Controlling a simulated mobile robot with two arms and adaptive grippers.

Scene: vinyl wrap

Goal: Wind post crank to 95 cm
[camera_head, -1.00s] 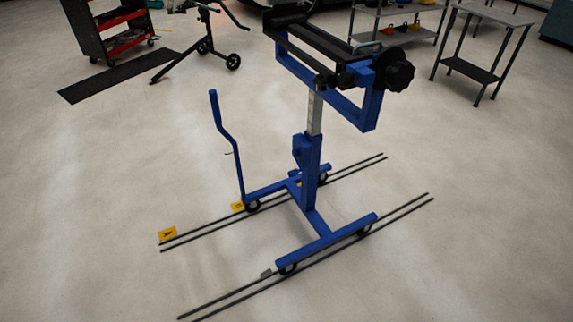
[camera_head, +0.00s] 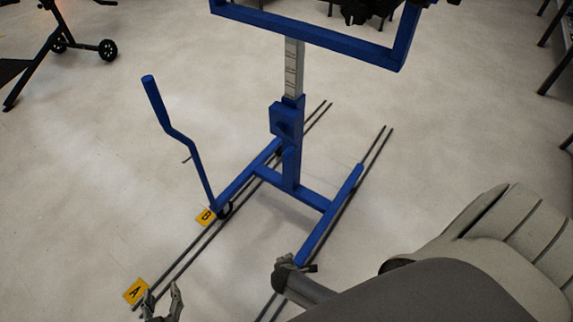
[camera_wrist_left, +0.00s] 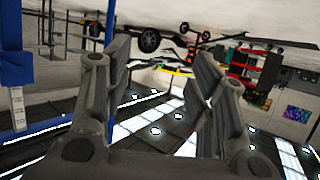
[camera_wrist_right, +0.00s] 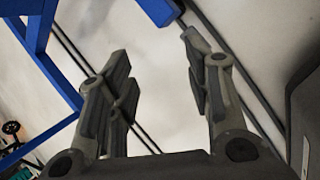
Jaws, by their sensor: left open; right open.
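The blue wheeled stand (camera_head: 330,207) has an upright post with a pale graduated inner tube (camera_head: 293,68); its marks are too small to read. A blue box (camera_head: 286,121) sits on the post below the tube; I cannot make out a crank handle. My left gripper (camera_head: 162,298) is open and empty at the bottom left, near the yellow A marker (camera_head: 135,291). The left wrist view shows its spread fingers (camera_wrist_left: 160,52) with a blue upright at left. The right wrist view shows my right gripper (camera_wrist_right: 155,50) open and empty, with blue frame bars beyond.
A bent blue handle (camera_head: 178,125) rises from the stand's left side. A yellow B marker (camera_head: 206,217) lies by a wheel. Dark floor rails (camera_head: 372,160) run under the stand. The blue upper frame (camera_head: 300,32) overhangs the post. Open floor lies around it.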

